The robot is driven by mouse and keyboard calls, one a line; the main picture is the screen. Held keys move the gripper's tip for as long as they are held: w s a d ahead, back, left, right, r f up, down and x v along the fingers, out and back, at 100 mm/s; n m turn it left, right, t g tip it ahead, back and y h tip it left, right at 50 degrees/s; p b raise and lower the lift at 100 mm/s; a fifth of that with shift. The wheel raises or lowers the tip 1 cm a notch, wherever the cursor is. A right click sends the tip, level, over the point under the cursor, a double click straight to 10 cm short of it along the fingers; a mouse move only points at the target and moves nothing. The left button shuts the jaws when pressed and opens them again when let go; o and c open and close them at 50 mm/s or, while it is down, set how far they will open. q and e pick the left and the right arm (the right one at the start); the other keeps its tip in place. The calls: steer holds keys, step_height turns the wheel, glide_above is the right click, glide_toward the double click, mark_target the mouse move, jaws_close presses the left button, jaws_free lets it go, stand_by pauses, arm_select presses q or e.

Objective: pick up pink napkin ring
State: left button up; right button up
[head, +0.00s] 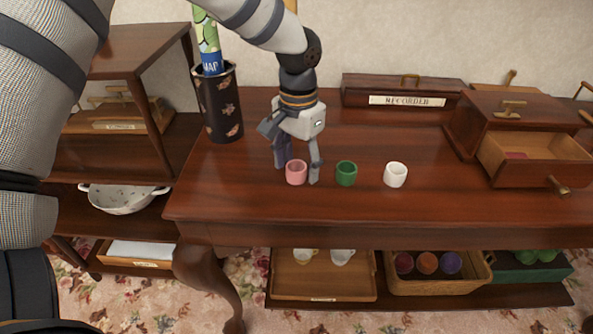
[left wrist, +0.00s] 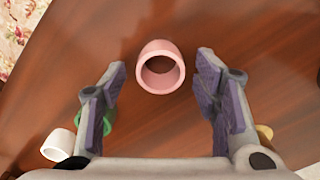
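The pink napkin ring (head: 296,173) stands on the wooden table (head: 240,199), near its front edge, leftmost in a row of three. My left gripper (head: 298,174) points down at it, with one finger on each side in the head view. In the left wrist view the pink ring (left wrist: 161,68) shows its round opening, between and just beyond the open fingertips (left wrist: 160,72). A gap shows on both sides of it, so the fingers look apart from it. My right gripper is not in view.
A green ring (head: 346,173) and a white ring (head: 395,174) stand to the right of the pink one. A dark holder (head: 221,103) with a rolled map stands at the back left. A box with an open drawer (head: 532,158) sits at the right.

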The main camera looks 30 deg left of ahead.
arm_select(q)
steer(key=c, duration=0.9)
steer(key=shift+r, duration=0.1)
